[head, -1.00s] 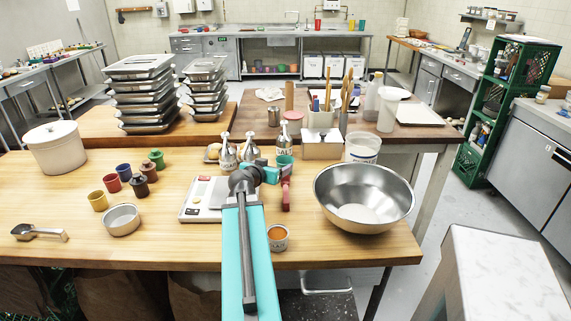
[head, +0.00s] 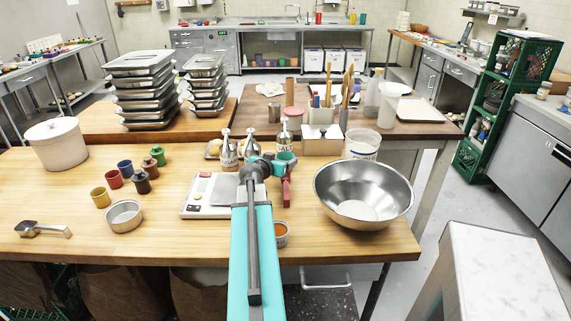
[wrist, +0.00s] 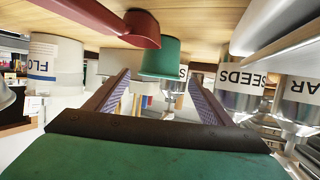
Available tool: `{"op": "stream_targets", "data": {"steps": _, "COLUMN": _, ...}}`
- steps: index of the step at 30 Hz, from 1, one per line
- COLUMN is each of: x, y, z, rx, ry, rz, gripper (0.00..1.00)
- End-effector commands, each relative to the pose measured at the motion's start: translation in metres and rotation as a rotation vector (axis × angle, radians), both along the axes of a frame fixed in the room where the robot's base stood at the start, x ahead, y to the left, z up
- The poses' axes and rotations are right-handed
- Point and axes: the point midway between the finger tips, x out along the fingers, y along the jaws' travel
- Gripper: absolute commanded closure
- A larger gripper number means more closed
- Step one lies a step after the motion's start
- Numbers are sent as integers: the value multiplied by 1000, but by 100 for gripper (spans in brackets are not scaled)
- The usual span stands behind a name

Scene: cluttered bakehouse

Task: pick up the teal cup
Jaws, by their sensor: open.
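The teal cup (head: 285,158) stands on the wooden table in the head view, just beyond my gripper (head: 271,168) and partly hidden by it. In the wrist view, which is upside down, the cup (wrist: 160,57) appears green, between and just ahead of the fingertips of my gripper (wrist: 160,76). The fingers are apart, with nothing held between them. A gap shows on each side of the cup; whether either finger touches it, I cannot tell.
A red-handled object (head: 287,190) lies close beside the cup. Labelled shakers (head: 229,152) and a flour tub (head: 361,146) stand near. A steel bowl (head: 385,200) is to the right, a scale (head: 205,205) to the left. Free tabletop lies left of the scale.

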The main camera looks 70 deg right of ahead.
Motion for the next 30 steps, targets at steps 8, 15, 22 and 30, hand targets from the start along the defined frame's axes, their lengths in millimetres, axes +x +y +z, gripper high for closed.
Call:
{"op": "stream_targets", "data": {"steps": 8, "x": 0, "y": -9, "z": -2, "rx": 0, "ry": 0, "rz": -1, "gripper": 25}}
{"op": "stream_targets", "data": {"steps": 15, "x": 0, "y": -29, "z": -11, "rx": 1, "ry": 0, "rz": -1, "gripper": 25}}
{"op": "stream_targets", "data": {"steps": 22, "x": -1, "y": -45, "z": -18, "rx": 1, "ry": 0, "rz": -2, "gripper": 25}}
{"op": "stream_targets", "data": {"steps": 30, "x": -2, "y": -49, "z": -20, "rx": 0, "ry": -1, "rz": -1, "gripper": 25}}
